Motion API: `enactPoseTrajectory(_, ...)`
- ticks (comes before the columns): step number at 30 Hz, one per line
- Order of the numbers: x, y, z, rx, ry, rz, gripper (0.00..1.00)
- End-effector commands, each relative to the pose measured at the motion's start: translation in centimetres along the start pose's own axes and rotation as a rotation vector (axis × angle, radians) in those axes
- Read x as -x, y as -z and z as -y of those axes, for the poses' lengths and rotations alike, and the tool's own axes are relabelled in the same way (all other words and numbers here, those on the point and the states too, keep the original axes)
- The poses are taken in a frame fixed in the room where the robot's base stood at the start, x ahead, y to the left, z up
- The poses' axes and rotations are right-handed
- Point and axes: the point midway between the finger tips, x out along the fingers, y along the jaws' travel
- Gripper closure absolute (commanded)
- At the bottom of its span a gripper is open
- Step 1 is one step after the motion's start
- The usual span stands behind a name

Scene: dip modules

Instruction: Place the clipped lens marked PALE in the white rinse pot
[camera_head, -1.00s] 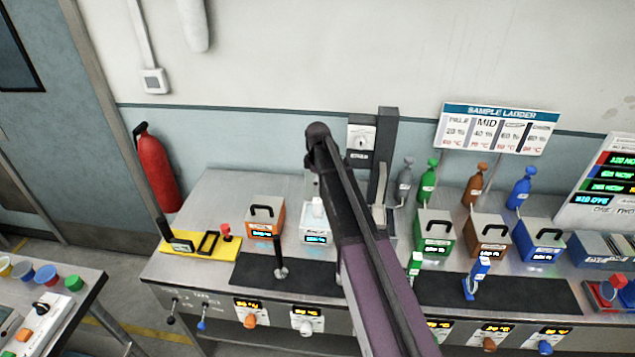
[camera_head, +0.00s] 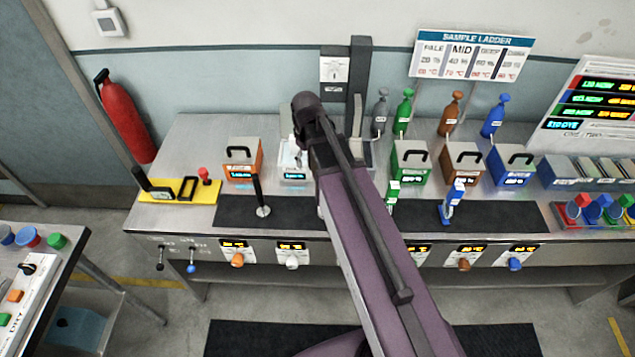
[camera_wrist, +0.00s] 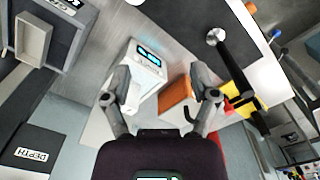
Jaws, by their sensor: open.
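The white rinse pot (camera_head: 293,172) with a lit blue display stands on the bench right of the orange pot, partly hidden by my arm. A small white upright piece (camera_head: 298,148) shows at this pot; I cannot read a mark on it or tell whether it is the PALE lens. In the wrist view, the white pot's display (camera_wrist: 149,54) lies ahead of my gripper (camera_wrist: 160,78). My gripper is open, its fingers wide apart, with nothing visibly held between them. In the head view my arm hides most of the gripper.
Orange (camera_head: 242,160), green (camera_head: 409,160), brown (camera_head: 461,163) and blue (camera_head: 511,166) pots line the bench. A black post (camera_head: 260,196) stands on the dark mat. Green (camera_head: 392,194) and blue (camera_head: 453,203) clips stand on the right mat. A dark column (camera_head: 360,80) rises behind.

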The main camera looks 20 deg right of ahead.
Motion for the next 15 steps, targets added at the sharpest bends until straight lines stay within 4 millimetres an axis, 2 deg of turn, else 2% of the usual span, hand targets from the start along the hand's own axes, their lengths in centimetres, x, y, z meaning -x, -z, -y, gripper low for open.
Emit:
enactPoseTrajectory(1,0.0,-2.5,1.2,-0.069,0.000,0.000,0.24)
enactPoseTrajectory(6,0.0,-6.8,3.1,-0.287,0.000,0.001,0.24)
enactPoseTrajectory(10,0.0,-8.5,3.9,-0.391,0.000,0.001,0.24)
enactPoseTrajectory(15,0.0,-9.1,4.2,-0.439,0.000,0.001,0.24)
